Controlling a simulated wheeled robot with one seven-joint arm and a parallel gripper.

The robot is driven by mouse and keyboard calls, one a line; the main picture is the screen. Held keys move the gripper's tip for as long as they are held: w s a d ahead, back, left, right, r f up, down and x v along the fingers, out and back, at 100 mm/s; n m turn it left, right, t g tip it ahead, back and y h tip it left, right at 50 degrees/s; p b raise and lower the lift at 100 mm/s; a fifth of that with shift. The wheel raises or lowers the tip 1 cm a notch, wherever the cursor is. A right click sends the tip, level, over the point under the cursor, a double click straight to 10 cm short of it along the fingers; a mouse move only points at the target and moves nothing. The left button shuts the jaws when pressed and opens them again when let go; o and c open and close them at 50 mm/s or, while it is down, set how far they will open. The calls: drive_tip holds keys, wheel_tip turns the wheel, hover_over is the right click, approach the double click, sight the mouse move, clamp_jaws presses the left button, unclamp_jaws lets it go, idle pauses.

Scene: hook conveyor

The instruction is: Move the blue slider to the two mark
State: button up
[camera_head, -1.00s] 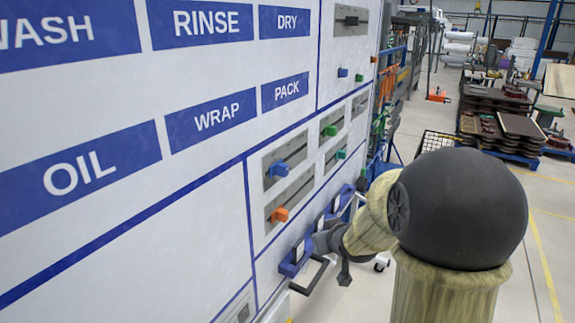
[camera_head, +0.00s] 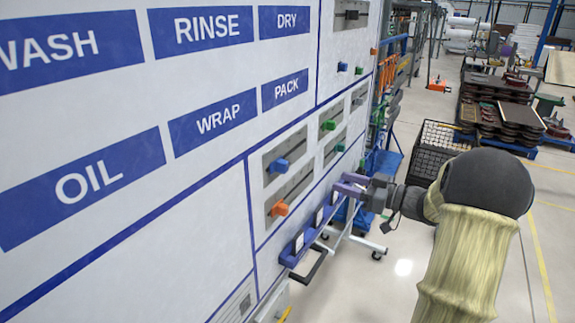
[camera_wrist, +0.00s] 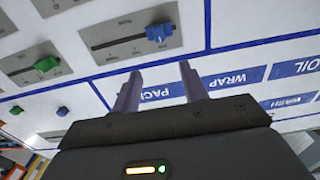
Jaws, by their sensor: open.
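The blue slider (camera_head: 279,165) sits on a grey plate (camera_head: 300,147) on the white panel in the head view, at the plate's lower left part. In the wrist view the blue slider (camera_wrist: 158,33) is at the right end of its dark slot, beyond the fingertips. The two mark cannot be read in either view. My gripper (camera_head: 350,187) has purple fingers and stands to the right of the slider in the head view. In the wrist view my gripper (camera_wrist: 157,72) is open and empty, its fingers apart and not touching the slider.
An orange slider (camera_head: 280,208) sits just below the blue one, and a green slider (camera_head: 329,126) up to the right. A blue rail (camera_head: 290,258) runs along the panel's lower edge, below my gripper. A black wire basket (camera_head: 432,148) stands beyond the arm.

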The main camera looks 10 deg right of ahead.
sight(288, 165)
drive_tip(key=p+x, duration=0.6)
drive_tip(key=x, duration=1.1)
drive_tip(key=shift+w+a+p, duration=0.1)
drive_tip(key=shift+w+p, duration=0.15)
drive_tip(key=shift+p, duration=0.15)
drive_tip(key=shift+c, duration=0.4)
clamp_jaws()
